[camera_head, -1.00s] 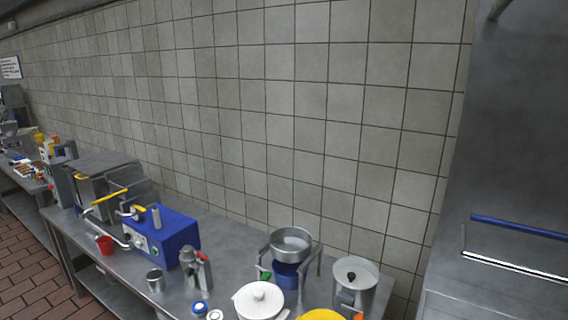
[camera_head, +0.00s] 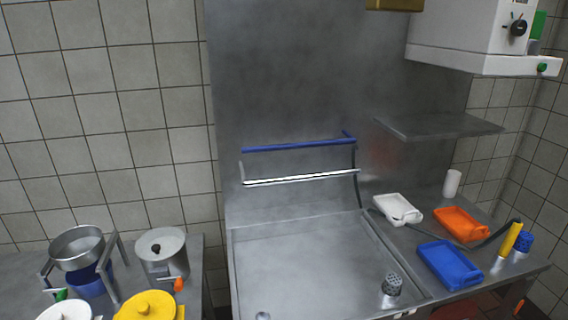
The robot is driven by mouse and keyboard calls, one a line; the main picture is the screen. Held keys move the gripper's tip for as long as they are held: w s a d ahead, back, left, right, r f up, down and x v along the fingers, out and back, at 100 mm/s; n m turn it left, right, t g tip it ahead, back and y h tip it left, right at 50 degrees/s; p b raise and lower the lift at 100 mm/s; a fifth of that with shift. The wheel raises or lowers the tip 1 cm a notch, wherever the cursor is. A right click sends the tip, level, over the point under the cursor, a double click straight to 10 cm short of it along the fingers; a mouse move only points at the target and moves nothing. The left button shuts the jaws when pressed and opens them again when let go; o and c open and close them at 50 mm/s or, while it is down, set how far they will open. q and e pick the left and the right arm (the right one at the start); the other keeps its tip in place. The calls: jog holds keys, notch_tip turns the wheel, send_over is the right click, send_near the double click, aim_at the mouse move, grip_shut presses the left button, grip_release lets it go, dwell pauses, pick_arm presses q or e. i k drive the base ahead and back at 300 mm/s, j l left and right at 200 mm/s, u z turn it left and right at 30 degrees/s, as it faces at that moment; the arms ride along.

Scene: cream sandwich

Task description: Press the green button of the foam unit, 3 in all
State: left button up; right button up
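A white wall-mounted unit (camera_head: 460,45) is at the upper right, partly cut off by the top edge. It has a black knob (camera_head: 518,27) on its front and a round green button (camera_head: 542,67) on its lower right ledge. It may be the foam unit; I see no label that says so. Neither of my grippers is in view, and nothing touches the button.
A steel shelf (camera_head: 440,126) juts out below the white unit. The counter below holds white (camera_head: 397,209), orange (camera_head: 460,223) and blue (camera_head: 449,264) trays. A steel sink (camera_head: 310,265) is in the middle. Pots, including a yellow-lidded one (camera_head: 146,306), stand at left.

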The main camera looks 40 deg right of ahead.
aim_at(542, 66)
jog(key=z, duration=2)
